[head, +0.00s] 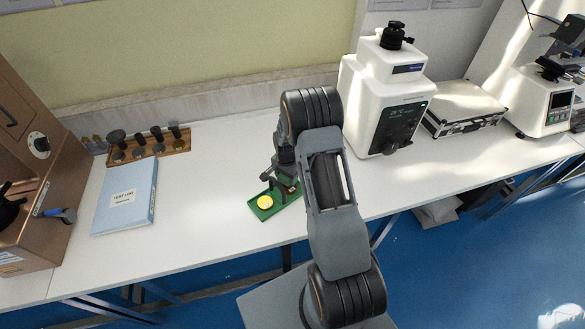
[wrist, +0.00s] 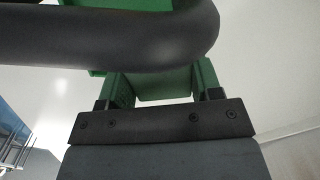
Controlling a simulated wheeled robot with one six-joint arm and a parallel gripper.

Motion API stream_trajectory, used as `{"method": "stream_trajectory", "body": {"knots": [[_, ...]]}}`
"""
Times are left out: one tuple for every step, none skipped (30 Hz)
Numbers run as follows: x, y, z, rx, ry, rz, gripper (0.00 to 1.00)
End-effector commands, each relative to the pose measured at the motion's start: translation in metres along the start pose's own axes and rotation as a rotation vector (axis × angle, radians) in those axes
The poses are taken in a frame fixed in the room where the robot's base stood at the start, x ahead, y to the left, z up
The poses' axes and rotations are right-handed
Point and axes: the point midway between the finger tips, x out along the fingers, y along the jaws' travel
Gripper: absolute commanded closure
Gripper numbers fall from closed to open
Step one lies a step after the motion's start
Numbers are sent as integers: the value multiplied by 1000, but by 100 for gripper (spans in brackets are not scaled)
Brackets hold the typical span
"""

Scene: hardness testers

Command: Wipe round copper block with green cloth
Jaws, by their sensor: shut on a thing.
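A round, shiny yellow-gold block (head: 265,202), which I take for the round copper block, sits in the left part of a small green tray (head: 266,214) on the white table. My gripper (head: 284,181) is just above the right part of the tray, to the right of the block. It is shut on a green piece, the green cloth (wrist: 165,85), which shows between the fingers in the wrist view. A thick dark bar crosses the wrist view and hides the fingertips and part of the cloth. Whether the cloth touches anything I cannot tell.
A blue test log binder (head: 125,196) and a wooden rack (head: 150,152) with several dark pieces lie left of the tray. A brown machine (head: 40,165) stands far left. A white tester (head: 385,95) and a case (head: 463,108) stand right.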

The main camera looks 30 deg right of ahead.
Motion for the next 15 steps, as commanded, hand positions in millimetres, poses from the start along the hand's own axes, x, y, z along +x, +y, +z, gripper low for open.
{"method": "stream_trajectory", "body": {"knots": [[-18,-1,0,-1,3,-4,63],[-24,-1,1,-3,3,-3,63],[-25,-1,2,-4,0,0,63],[-27,-1,2,-5,0,0,63],[-30,-2,2,-6,0,0,63],[-34,-2,3,-7,1,-1,63],[-36,-2,3,-7,1,-1,63],[-39,-2,3,-7,1,-1,63],[-43,-2,3,-7,1,-1,63],[-46,-2,3,-7,1,-1,63],[-48,-2,3,-7,1,-1,63],[-52,-2,3,-7,1,-1,63],[-54,-2,3,-7,1,-1,63],[-57,-2,3,-7,0,-1,63],[-61,-2,3,-7,0,0,63]]}}
